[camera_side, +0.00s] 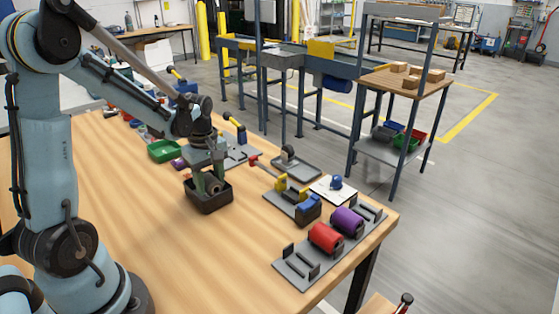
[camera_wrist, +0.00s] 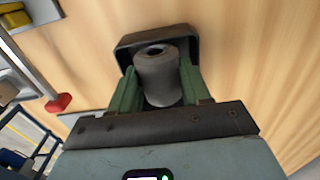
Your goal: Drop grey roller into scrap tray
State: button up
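The scrap tray (camera_side: 212,204) is a small dark open box on the wooden table, below my gripper in the side view. In the wrist view its far wall (camera_wrist: 150,38) shows beyond the fingers. The grey roller (camera_wrist: 160,82) lies between the two green fingers of my gripper (camera_wrist: 160,88), with its dark end hole facing the tray's far wall. Both fingers appear to touch its sides. In the side view my gripper (camera_side: 209,183) points down into the tray, and the roller (camera_side: 215,187) shows between the fingers at rim height. Whether the roller touches the tray floor is hidden.
A grey rack (camera_side: 292,268) holds a red roller (camera_side: 325,238) and a purple roller (camera_side: 347,221) at the table's right corner. A fixture with yellow and blue blocks (camera_side: 308,206) stands right of the tray. A green bin (camera_side: 163,151) is behind left. The table front is clear.

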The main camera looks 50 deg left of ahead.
jog(key=o, duration=0.5)
jog(key=shift+c, duration=0.2)
notch_tip(320, 180, up, 12)
dwell(0.4)
jog(key=shift+d, duration=0.1)
jog(key=s+d+f+m+t, duration=0.1)
jog(key=d+m+t, duration=0.2)
jog(key=d+m, duration=0.5)
jog(key=s+d+f+m+t, duration=0.1)
jog(key=d+m+t, duration=0.3)
jog(key=d+m, duration=0.4)
jog(key=shift+s+m, duration=0.25)
jog(key=shift+m, duration=0.75)
